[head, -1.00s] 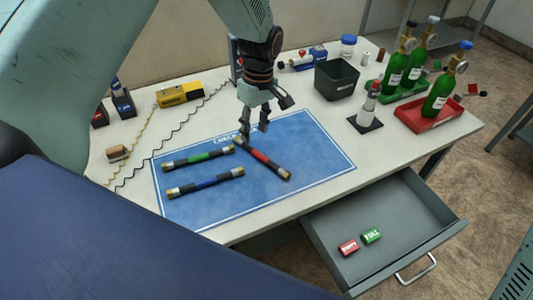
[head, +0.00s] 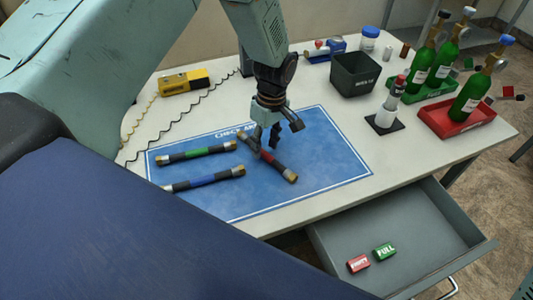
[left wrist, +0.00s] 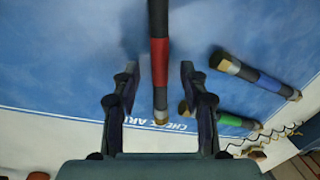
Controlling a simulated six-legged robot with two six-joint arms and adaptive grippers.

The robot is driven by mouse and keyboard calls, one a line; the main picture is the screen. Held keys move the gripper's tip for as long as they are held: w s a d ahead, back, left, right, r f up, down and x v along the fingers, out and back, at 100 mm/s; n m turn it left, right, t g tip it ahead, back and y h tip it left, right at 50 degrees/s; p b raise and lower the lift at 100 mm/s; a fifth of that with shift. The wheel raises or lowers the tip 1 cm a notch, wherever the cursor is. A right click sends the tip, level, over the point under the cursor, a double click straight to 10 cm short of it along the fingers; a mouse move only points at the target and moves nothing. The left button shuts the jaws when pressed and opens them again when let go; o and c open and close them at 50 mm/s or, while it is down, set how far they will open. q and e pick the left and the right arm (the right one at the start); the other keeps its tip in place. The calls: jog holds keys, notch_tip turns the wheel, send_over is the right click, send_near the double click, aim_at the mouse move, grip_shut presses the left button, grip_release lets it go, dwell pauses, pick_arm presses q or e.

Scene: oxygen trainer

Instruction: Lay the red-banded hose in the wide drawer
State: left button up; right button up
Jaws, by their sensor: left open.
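The red-banded hose (head: 277,164) lies on the blue mat (head: 320,165), a short dark tube with brass ends. In the left wrist view the red-banded hose (left wrist: 159,60) runs between the spread fingers, with room on both sides. My left gripper (head: 265,140) is open above the hose; it also shows in the left wrist view (left wrist: 158,100). The wide drawer (head: 425,225) is pulled out at the table's front right. A red block (head: 358,264) and a green block marked FULL (head: 384,252) lie in it. My right gripper is not in view.
A green-banded hose (head: 197,154) and a blue-banded hose (head: 204,180) lie left of the red one. Most of the drawer floor is clear.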

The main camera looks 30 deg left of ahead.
pick_arm(q)
jog(key=shift+s+f, duration=0.25)
jog(key=shift+f, duration=0.4)
jog(key=shift+w+a+f, duration=0.1)
jog(key=shift+c, duration=0.2)
jog(key=shift+w, duration=0.1)
jog(key=c, duration=0.8)
grip_shut()
